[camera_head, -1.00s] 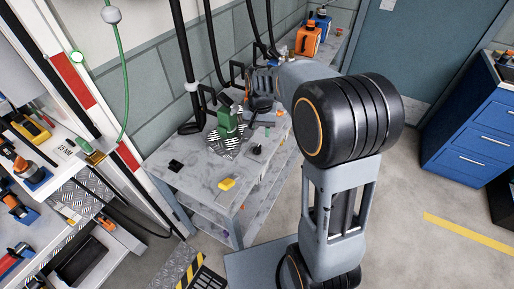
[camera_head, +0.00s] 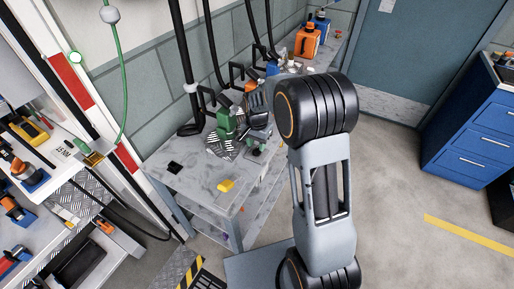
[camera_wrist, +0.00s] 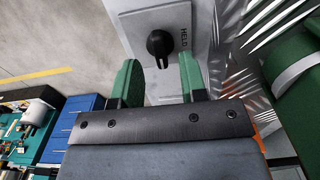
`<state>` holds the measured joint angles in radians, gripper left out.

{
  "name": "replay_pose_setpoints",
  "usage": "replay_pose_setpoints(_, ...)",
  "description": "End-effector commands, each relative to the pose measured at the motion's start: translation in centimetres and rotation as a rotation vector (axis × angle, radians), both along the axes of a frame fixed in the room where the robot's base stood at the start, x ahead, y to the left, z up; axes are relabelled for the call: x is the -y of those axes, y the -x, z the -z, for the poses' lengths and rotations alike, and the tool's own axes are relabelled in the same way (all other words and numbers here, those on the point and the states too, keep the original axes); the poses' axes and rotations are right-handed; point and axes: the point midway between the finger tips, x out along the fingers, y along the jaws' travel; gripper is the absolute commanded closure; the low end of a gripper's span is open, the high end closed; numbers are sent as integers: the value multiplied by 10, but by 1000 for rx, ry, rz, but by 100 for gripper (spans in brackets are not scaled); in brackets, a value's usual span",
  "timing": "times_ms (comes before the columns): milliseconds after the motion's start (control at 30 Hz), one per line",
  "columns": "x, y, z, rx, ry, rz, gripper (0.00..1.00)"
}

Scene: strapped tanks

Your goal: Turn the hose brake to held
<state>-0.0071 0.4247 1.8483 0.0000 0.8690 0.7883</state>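The hose brake shows in the wrist view as a black knob (camera_wrist: 160,45) on a light grey plate (camera_wrist: 128,12). The word HELD is printed on the plate to the right of the knob. The knob's narrow pointer part is directed down the picture, toward my gripper, not at the word. My gripper (camera_wrist: 160,78) has green fingers spread apart, with nothing between them; the knob lies just beyond the fingertips, apart from them as far as I can tell. In the head view my gripper (camera_head: 259,122) is low over the bench, largely hiding the brake.
A green tank (camera_head: 226,120) stands on a ribbed metal plate left of my gripper; its green body and pale strap (camera_wrist: 292,72) fill the wrist view's right. A yellow block (camera_head: 226,185) lies on the grey bench (camera_head: 200,195). Black hoses hang behind. Orange tanks (camera_head: 307,42) stand farther back.

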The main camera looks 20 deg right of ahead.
Motion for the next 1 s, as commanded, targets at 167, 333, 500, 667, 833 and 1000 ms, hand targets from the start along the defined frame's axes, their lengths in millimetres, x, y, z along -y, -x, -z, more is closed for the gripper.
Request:
replay_pose_setpoints(167, 0, 0, 18, -1, 0, -1, 61)
replay_pose_setpoints(333, 0, 0, 25, 0, 0, -1, 61)
replay_pose_setpoints(500, 0, 0, 26, 0, 0, -1, 61)
replay_pose_setpoints(667, 0, 0, 26, 0, 0, -1, 64)
replay_pose_setpoints(833, 0, 0, 26, 0, 0, -1, 80)
replay_pose_setpoints(1000, 0, 0, 26, 0, 0, -1, 96)
